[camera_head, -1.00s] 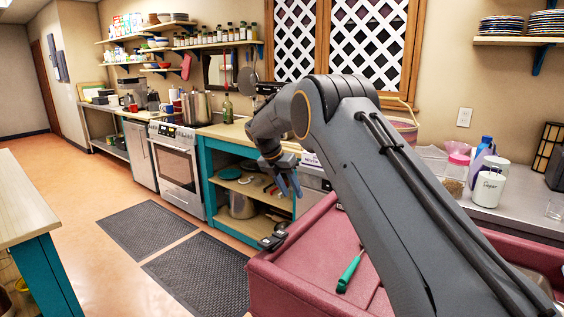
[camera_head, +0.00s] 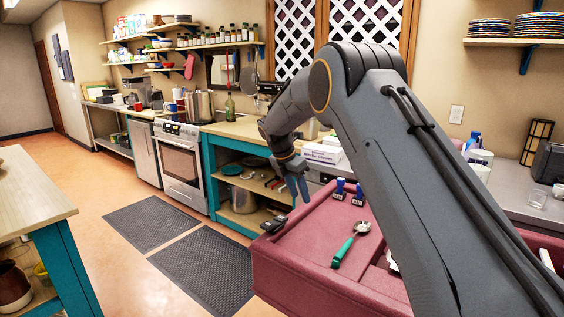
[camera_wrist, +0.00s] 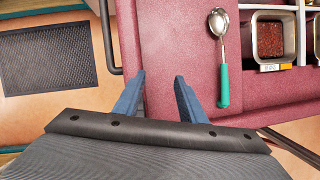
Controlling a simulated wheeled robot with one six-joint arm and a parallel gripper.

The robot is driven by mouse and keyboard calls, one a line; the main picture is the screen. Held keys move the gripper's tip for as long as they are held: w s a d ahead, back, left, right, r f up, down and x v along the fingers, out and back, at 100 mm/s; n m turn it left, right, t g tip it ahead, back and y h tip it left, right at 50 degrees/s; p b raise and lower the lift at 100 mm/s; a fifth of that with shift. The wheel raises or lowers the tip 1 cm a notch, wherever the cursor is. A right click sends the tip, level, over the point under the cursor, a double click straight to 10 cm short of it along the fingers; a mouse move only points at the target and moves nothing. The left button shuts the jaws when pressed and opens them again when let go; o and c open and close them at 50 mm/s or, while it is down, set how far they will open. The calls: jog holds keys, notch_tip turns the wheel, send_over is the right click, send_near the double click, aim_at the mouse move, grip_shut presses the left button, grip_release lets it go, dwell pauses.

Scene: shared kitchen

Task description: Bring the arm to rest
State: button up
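My arm reaches across the right half of the head view, bent over the maroon cart top (camera_head: 310,280). My gripper (camera_head: 297,192) points down near the cart's far left edge. In the wrist view my gripper (camera_wrist: 160,78) has its two blue fingers spread apart, with nothing between them. Below them show the cart's maroon top (camera_wrist: 180,30) and its edge. A spoon with a green handle (camera_wrist: 224,85) lies on the cart to the right of the fingers, apart from them; it also shows in the head view (camera_head: 343,252).
In the wrist view a metal container of dark red contents (camera_wrist: 269,38) sits at the right. Blue-handled items (camera_head: 358,193) stand on the cart's far side. A white box (camera_head: 321,152) is behind. Dark mats (camera_head: 207,272) lie on open floor left of the cart.

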jog(key=s+d+f+m+y, duration=0.1)
jog(key=s+d+m, duration=0.4)
jog(key=s+m, duration=0.6)
jog(key=s+d+f+m+y, duration=0.1)
jog(key=s+d+m, duration=0.4)
jog(key=s, duration=1)
jog(key=s+d+m+y, duration=0.2)
jog(key=s+d+m, duration=0.2)
jog(key=s+m, duration=0.75)
jog(key=s+f+n+g+b, duration=0.1)
jog(key=s+f+b, duration=0.3)
jog(key=f+b, duration=0.5)
jog(key=shift+s+a+f+g, duration=0.15)
jog(key=shift+s+f+g, duration=0.2)
jog(key=shift+f+g, duration=0.35)
